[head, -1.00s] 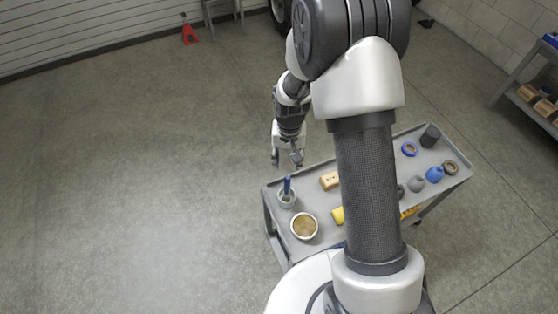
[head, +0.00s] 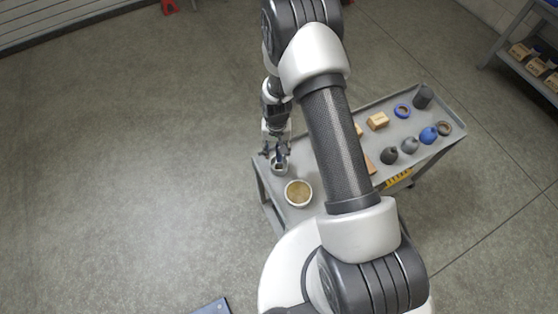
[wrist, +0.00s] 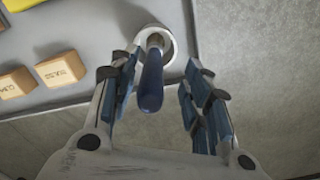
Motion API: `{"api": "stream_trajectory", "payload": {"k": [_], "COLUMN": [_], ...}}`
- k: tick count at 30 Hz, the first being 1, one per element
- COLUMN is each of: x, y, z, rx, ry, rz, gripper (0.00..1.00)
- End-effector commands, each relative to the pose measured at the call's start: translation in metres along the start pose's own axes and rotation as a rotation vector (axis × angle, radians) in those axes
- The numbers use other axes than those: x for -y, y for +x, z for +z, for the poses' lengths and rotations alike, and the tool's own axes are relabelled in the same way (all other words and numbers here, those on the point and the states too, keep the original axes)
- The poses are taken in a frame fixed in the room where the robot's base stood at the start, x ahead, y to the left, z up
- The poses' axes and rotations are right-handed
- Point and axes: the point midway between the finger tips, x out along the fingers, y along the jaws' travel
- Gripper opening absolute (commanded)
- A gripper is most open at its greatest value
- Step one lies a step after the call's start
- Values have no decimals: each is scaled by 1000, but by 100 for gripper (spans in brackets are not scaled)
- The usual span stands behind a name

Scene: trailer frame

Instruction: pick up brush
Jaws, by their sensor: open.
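The brush (wrist: 151,80) has a dark blue handle and stands in a small pale cup (wrist: 169,45) on the grey cart. Its lower end is hidden inside the cup. In the wrist view my gripper (wrist: 160,82) is open, with the handle between its fingers, closer to the left finger. I see a gap on the right side and cannot tell whether the left finger touches it. In the head view my gripper (head: 278,153) is over the cup (head: 280,167) at the cart's left end, and the brush is mostly hidden there.
Wooden blocks (head: 377,121), several dark and blue bulb-shaped things (head: 410,146), a blue ring (head: 402,111) and a dark cylinder (head: 423,97) stand farther right.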

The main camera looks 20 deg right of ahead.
Motion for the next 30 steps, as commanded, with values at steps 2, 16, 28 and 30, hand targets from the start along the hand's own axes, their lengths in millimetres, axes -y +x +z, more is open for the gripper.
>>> {"api": "stream_trajectory", "payload": {"k": [2,16,28,30], "x": [-1,-8,-8,-8], "y": [5,52,51,51], "z": [0,-4,-4,-4], "rx": [1,0,0,0], "ry": [1,0,0,0], "rz": [0,1,1,1], "gripper": [44,44,24,20]}}
